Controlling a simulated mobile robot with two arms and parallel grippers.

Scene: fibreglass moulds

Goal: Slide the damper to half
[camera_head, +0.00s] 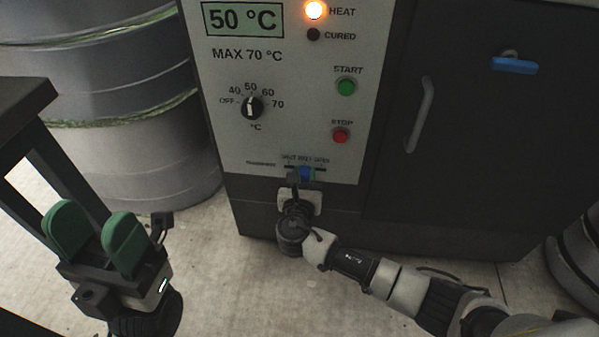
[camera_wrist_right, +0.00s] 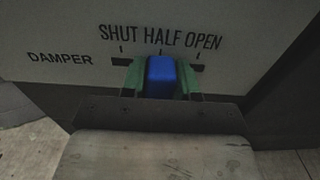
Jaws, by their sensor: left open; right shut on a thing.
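The damper's blue knob (camera_wrist_right: 160,76) sits in a dark horizontal slot on the oven panel, under the words SHUT, HALF and OPEN. It stands at about the middle tick, below HALF. In the head view the blue knob (camera_head: 306,172) shows low on the panel, partly hidden by my gripper. My right gripper (camera_wrist_right: 161,80) has its green fingers on both sides of the knob and is shut on it. My left gripper (camera_head: 95,238) is open and empty at the lower left, away from the panel.
The panel carries a temperature dial (camera_head: 252,107), a green START button (camera_head: 346,88) and a red STOP button (camera_head: 341,135). The display (camera_head: 243,19) reads 50 °C and the HEAT lamp (camera_head: 316,10) glows. A drum (camera_head: 130,140) and dark table (camera_head: 25,100) stand left.

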